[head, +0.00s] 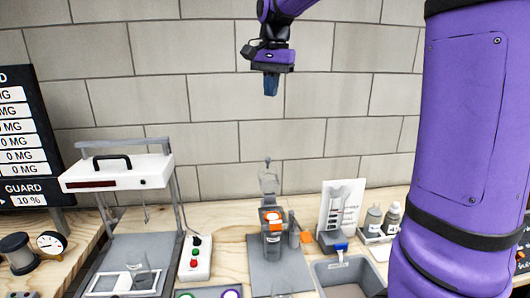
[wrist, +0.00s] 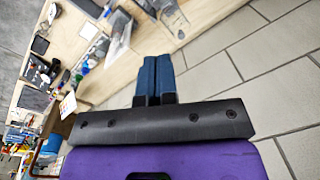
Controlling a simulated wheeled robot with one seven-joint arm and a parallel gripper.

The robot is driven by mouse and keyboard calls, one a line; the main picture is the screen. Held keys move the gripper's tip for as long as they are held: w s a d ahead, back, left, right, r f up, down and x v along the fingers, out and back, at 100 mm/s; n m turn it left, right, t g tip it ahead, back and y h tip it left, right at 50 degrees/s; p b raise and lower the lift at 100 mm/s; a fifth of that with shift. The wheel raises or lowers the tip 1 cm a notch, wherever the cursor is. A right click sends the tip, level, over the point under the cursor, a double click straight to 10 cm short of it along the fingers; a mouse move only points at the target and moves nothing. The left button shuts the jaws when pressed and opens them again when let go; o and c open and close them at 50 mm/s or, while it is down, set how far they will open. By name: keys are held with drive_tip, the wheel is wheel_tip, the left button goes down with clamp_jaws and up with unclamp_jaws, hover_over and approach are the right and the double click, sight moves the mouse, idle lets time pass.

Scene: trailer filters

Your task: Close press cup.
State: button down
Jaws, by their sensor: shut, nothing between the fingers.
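What appears to be the press cup (head: 272,240) is a clear vessel with orange parts, standing on a grey base plate (head: 258,265) on the bench. I cannot make out the hinge. My gripper (head: 271,90) has blue fingers and hangs well above the bench, in front of the tiled wall, touching nothing. In the wrist view my gripper (wrist: 154,57) has its two fingers together and empty. A clear piece (wrist: 172,17) shows beyond the fingertips there.
A white-topped frame device (head: 118,172) stands at left, beside a button box (head: 196,258). A grey bin (head: 345,275), a picture card (head: 341,210) and small bottles (head: 373,220) are right of the cup. The air around my gripper is clear.

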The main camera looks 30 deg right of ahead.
drive_tip(key=w+d+f+m+g, duration=0.1)
drive_tip(key=w+d+f+m, duration=0.2)
drive_tip(key=w+f, duration=0.35)
drive_tip(key=w+d+f+m+g, duration=0.2)
drive_tip(key=w+f+m, duration=0.1)
drive_tip(key=w, duration=0.6)
drive_tip(key=w+d+f+m+g, duration=0.1)
drive_tip(key=w+d+f+m, duration=0.3)
drive_tip(key=w, duration=0.3)
drive_tip(key=s+a+f, duration=0.1)
drive_tip(key=s+f, duration=0.6)
drive_tip(key=f, duration=0.3)
drive_tip(key=shift+a+f, duration=0.35)
drive_tip(key=shift+f, duration=0.05)
drive_tip(key=shift+s, duration=0.1)
